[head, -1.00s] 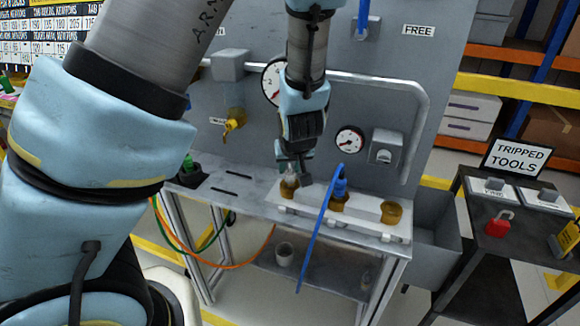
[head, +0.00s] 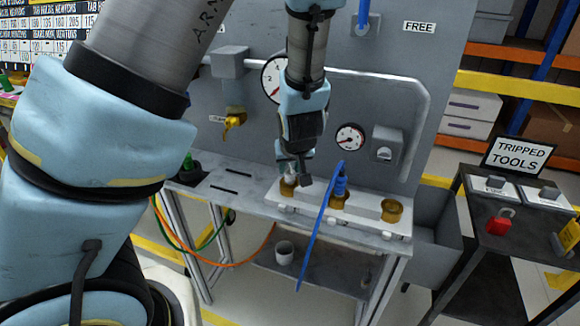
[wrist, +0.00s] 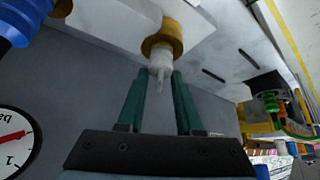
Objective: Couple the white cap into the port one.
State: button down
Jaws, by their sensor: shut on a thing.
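The white cap (wrist: 160,62) sits between the two green fingers of my gripper (wrist: 158,76), which is shut on it. In the wrist view its front end meets the opening of a brass port (wrist: 163,38), roughly in line with it. How deep it sits in the port is hidden. In the head view my gripper (head: 293,168) is over the left brass port (head: 288,189) of the white block, with the cap (head: 291,179) partly visible at that port. No label naming port one is readable.
A blue plug (head: 340,186) with a blue hose (head: 322,225) stands in the middle port, close right of my gripper. The right brass port (head: 392,210) looks empty. The grey panel with a gauge (head: 349,137) and a rail rises behind. A cup (head: 284,252) is on the lower shelf.

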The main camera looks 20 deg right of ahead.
jog(key=shift+f, duration=0.1)
jog(key=shift+c, duration=2.4)
grip_release()
jog(key=p+v, duration=0.6)
jog(key=v, duration=0.5)
jog(key=w+a+r+g, duration=0.1)
jog(key=a+r+g, duration=0.1)
jog(key=a, duration=1.2)
jog(key=a+r+n+g+y, duration=0.1)
jog(key=a+r, duration=0.3)
jog(key=a, duration=1.1)
jog(key=shift+w+g, duration=0.4)
jog(key=shift+g, duration=0.5)
